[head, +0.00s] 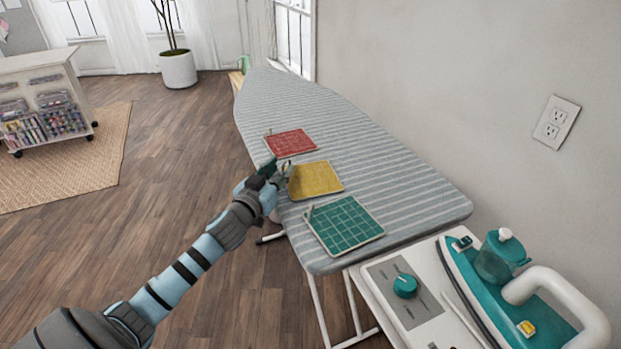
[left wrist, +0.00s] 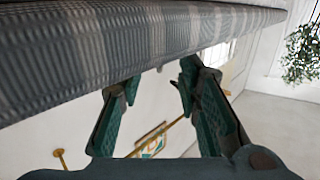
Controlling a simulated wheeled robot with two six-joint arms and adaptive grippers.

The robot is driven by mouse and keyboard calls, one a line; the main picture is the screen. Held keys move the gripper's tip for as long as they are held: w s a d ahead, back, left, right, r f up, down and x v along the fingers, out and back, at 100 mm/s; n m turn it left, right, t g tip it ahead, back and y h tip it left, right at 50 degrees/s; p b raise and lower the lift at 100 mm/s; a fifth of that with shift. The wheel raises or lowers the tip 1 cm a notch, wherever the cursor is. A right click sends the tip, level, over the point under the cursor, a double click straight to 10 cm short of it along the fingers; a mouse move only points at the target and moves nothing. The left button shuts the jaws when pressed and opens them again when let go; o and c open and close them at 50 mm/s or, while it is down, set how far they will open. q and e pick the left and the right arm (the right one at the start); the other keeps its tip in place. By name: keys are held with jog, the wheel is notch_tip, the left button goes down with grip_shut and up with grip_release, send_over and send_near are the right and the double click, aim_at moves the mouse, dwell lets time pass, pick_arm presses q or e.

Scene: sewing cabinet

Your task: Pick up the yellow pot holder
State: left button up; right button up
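The yellow pot holder (head: 315,180) lies flat on the striped ironing board (head: 400,185), between a red pot holder (head: 291,142) and a green pot holder (head: 344,225). My left gripper (head: 277,172) is at the board's left edge, beside the yellow pot holder's left corner and partly over it. In the left wrist view the gripper (left wrist: 158,88) has its fingers apart, with nothing seen between them. The board's edge (left wrist: 110,50) crosses the top of that view, and the pot holder does not show there. My right gripper is not in view.
A teal iron (head: 500,265) and a control panel with a teal knob (head: 405,286) stand at the board's near right end. A wall with an outlet (head: 557,121) runs along the right. Wooden floor (head: 170,190) is open to the left, before a white cart (head: 40,95).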

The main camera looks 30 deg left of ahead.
aim_at(285, 163)
pick_arm(q)
jog(key=w, duration=0.3)
jog(key=shift+w+a, duration=0.15)
jog(key=shift+a, duration=0.05)
grip_shut()
